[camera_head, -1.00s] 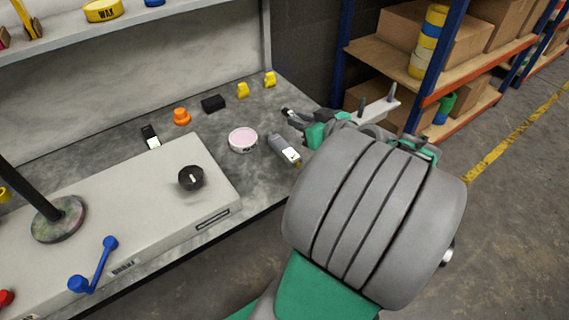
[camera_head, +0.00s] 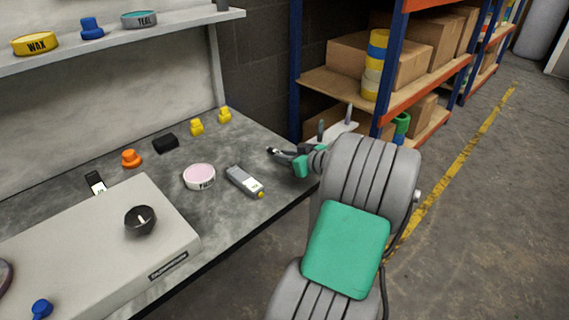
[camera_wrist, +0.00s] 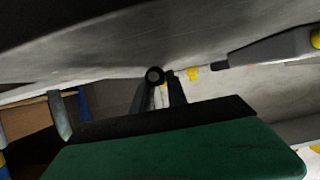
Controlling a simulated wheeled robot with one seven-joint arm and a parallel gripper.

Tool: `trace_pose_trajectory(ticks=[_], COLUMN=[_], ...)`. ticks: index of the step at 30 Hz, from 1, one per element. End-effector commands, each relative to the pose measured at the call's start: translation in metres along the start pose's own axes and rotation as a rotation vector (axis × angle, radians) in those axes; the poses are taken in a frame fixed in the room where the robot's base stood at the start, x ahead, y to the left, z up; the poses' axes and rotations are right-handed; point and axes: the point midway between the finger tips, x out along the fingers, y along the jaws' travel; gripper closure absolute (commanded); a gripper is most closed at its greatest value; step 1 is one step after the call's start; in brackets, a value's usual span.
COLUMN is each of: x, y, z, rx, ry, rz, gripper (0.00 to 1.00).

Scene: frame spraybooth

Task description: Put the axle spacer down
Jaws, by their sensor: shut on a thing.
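The axle spacer (camera_wrist: 154,76) is a small dark ring with a lighter hole. In the wrist view it sits between the two fingertips of my gripper (camera_wrist: 160,80), which is shut on it. In the head view my gripper (camera_head: 276,153) is over the right part of the grey bench top (camera_head: 228,220), behind and right of the grey handheld meter. The spacer shows there only as a tiny dark bit at the fingertips. The bench surface fills the top of the wrist view, close to the ring. I cannot tell whether the ring touches it.
The grey meter (camera_head: 244,181) with a yellow tip, a pink-topped round tin (camera_head: 199,177), an orange knob (camera_head: 131,158), a black block (camera_head: 166,144) and two yellow pieces (camera_head: 197,127) stand on the bench. A shelf rack (camera_head: 335,90) with boxes stands behind my arm.

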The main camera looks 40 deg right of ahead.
Motion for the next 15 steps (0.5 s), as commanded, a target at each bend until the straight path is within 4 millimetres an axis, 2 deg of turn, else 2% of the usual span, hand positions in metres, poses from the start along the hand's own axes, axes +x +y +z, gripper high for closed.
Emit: trace_pose_trajectory(ticks=[1,6,11,12,15], x=[0.0021,0.0008,0.0028,0.0023,0.0021], y=[0.0004,0.0002,0.0001,0.0001,0.0001], z=[0.0047,0.0017,0.0068,0.0055,0.0053], rx=[-0.002,-0.002,-0.002,-0.002,-0.002], ry=[0.001,0.001,0.001,0.001,0.001], rz=[0.001,0.001,0.001,0.001,0.001], gripper=[1.0,1.0,1.0,0.79,0.71])
